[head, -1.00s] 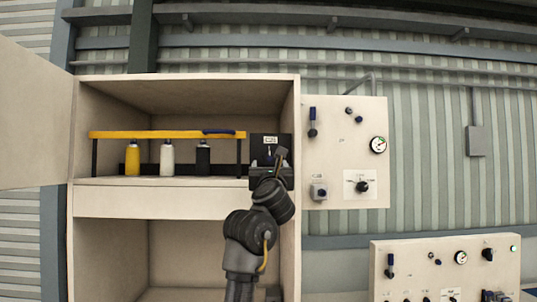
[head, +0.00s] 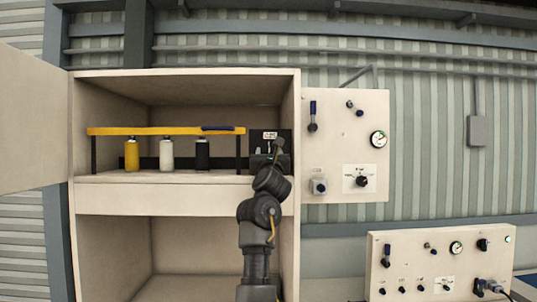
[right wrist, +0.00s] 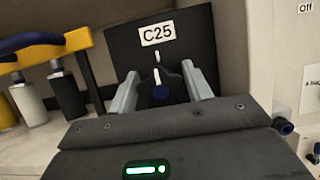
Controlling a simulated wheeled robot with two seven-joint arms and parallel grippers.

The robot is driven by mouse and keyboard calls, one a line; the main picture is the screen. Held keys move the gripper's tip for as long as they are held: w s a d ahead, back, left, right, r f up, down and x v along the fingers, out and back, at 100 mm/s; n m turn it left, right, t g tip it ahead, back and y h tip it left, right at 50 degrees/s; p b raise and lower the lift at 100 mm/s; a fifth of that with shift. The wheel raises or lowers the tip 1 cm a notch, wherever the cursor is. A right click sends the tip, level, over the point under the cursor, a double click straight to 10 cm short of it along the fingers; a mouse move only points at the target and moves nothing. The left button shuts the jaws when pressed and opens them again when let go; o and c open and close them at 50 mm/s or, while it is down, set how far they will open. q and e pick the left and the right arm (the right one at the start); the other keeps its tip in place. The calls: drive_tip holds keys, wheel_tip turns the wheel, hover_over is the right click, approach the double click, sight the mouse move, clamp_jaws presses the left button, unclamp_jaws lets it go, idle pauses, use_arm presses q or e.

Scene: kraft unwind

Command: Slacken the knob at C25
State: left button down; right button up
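The black C25 panel (head: 284,136) stands at the right end of the cabinet shelf, with a white C25 label. My right gripper (head: 277,146) is in front of the panel. In the right wrist view its two grey fingers (right wrist: 162,88) are apart, one on each side of the knob, with gaps visible. Whether they touch the panel cannot be told. My left gripper is out of view.
A yellow rail (head: 160,130) runs along the shelf left of the panel, above yellow, white and black bottles. The cabinet's side wall (head: 291,120) is close on the right. Beyond it are a wall board (head: 335,110) with knobs and a gauge, and a lower control board (head: 410,260).

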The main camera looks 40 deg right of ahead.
drive_tip(key=c, duration=0.6)
drive_tip(key=shift+o, duration=0.2)
